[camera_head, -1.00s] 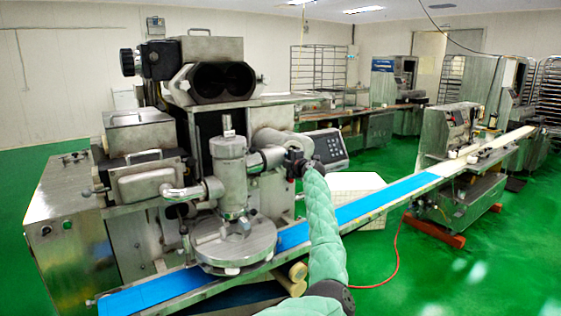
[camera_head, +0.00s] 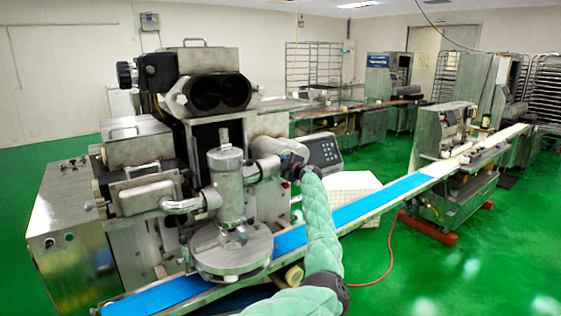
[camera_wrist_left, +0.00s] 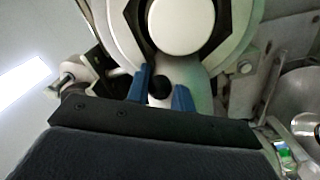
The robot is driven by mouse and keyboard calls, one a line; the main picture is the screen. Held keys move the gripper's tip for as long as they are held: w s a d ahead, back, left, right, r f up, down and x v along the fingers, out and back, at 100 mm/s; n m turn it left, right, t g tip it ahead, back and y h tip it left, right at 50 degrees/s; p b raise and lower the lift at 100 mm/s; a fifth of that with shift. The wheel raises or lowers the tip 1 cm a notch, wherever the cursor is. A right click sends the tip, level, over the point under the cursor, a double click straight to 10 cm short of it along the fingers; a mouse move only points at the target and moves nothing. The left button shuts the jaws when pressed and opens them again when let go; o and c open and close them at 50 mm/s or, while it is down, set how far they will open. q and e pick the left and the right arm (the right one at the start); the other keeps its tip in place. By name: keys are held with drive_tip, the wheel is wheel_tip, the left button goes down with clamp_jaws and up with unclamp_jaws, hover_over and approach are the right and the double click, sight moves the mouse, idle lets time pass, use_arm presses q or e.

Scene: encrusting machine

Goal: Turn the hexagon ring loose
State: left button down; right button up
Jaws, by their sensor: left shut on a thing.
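My left arm, in a pale green sleeve, reaches up to the pipe end at the middle of the machine in the head view. My left gripper (camera_head: 291,166) is small and dark there, against the pipe fitting. In the left wrist view the two blue fingertips (camera_wrist_left: 164,92) stand apart, shut at the lower part of the hexagon ring (camera_wrist_left: 228,40). The ring is light grey with a dark six-sided opening around a white round end. A dark round hole shows between the fingers. The exact contact is hard to make out. My right gripper is not in view.
The upright metal cylinder (camera_head: 228,188) stands left of my gripper over a round plate (camera_head: 232,254). A keypad panel (camera_head: 323,152) is close on the right. A blue conveyor belt (camera_head: 375,202) runs below, towards another machine (camera_head: 448,130). Green floor lies open at the right.

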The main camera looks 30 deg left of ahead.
use_arm(q)
drive_tip(key=shift+r, duration=0.2)
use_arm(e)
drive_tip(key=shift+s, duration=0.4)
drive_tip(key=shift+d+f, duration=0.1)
use_arm(q)
drive_tip(key=c, duration=1.2)
unclamp_jaws()
drive_tip(key=shift+w, duration=0.1)
drive_tip(key=shift+f, duration=0.1)
drive_tip(key=shift+d, duration=0.1)
drive_tip(key=shift+s+d+f+b, duration=0.2)
drive_tip(key=shift+d+b, duration=0.1)
drive_tip(key=shift+d, duration=0.2)
drive_tip(key=b+v, duration=0.2)
drive_tip(key=v, duration=0.4)
drive_tip(key=shift+s+d+r, duration=0.15)
drive_tip(key=shift+d+r, duration=0.05)
drive_tip(key=shift+d, duration=0.05)
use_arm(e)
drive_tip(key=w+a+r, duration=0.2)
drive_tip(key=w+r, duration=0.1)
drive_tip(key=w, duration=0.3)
